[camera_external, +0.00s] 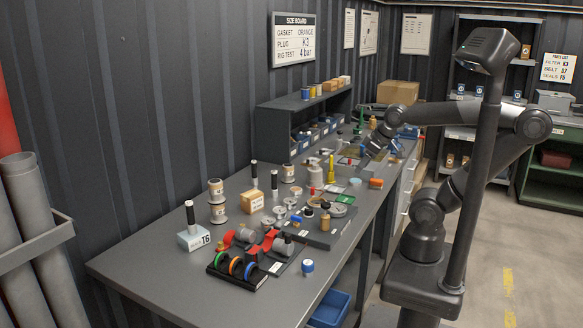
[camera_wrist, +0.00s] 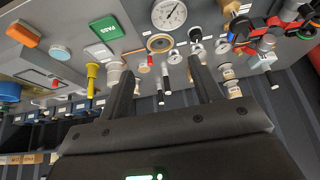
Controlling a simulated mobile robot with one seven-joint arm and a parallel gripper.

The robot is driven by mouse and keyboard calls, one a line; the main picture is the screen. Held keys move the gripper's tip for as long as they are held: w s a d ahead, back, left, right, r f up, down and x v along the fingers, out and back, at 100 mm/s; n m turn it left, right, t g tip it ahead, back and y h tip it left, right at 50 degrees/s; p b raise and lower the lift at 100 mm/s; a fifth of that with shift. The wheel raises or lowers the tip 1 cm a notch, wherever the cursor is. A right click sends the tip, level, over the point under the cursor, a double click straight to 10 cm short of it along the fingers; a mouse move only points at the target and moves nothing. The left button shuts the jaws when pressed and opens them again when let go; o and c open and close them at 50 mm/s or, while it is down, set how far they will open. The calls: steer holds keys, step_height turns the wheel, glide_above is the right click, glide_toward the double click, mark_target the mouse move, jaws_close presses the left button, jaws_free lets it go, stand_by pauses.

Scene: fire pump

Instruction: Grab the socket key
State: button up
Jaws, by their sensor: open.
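Several upright black-gripped tools stand on the bench, and one of them may be the socket key; I cannot tell for sure. Two more, a left one (camera_external: 254,171) and a right one (camera_external: 275,182), stand farther along the wall side. Small black-gripped tools (camera_wrist: 166,82) also show between my fingers in the wrist view, some way beyond the tips. My gripper (camera_external: 367,158) is open and empty above the far half of the bench. Its spread fingers show in the wrist view (camera_wrist: 163,78).
The grey bench (camera_external: 150,268) is crowded with parts. A yellow funnel-like piece (camera_external: 331,170), a round gauge (camera_wrist: 169,15) and a rack of coloured rings (camera_external: 236,268) stand on it. A shelf unit with blue bins (camera_external: 318,131) lines the wall. The near bench end is clear.

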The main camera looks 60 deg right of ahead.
steer(key=n+g, duration=0.3)
steer(key=g, duration=0.3)
glide_above(308, 262)
step_height(308, 262, down, 14)
steer(key=shift+s+a+f, duration=0.1)
steer(key=shift+s+f, duration=0.05)
steer(key=shift+f, duration=3.05)
steer(key=shift+c, duration=0.3)
steer(key=c, duration=1)
